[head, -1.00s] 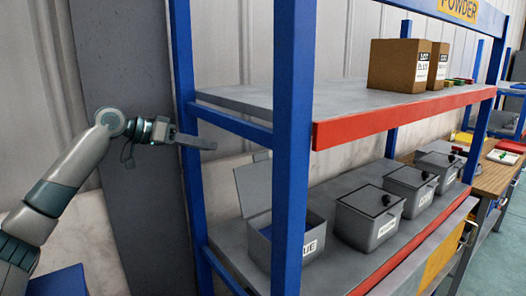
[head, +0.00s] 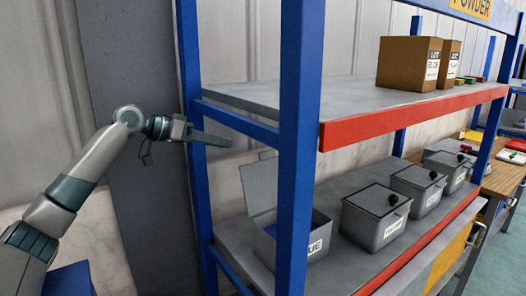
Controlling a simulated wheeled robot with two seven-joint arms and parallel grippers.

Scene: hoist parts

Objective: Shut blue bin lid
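The blue bin is a grey box (head: 318,243) with blue inside and a label ending in "UE". It stands on the lower shelf, partly hidden behind the blue front post. Its grey lid (head: 259,186) stands up open at the back left. My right gripper is not in view.
Several closed grey bins with black knobs, such as this one (head: 376,217), stand to the right on the lower shelf (head: 350,270). The blue post (head: 297,150) and the upper shelf's red edge (head: 400,120) are obstacles. Cardboard boxes (head: 407,63) stand on the upper shelf.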

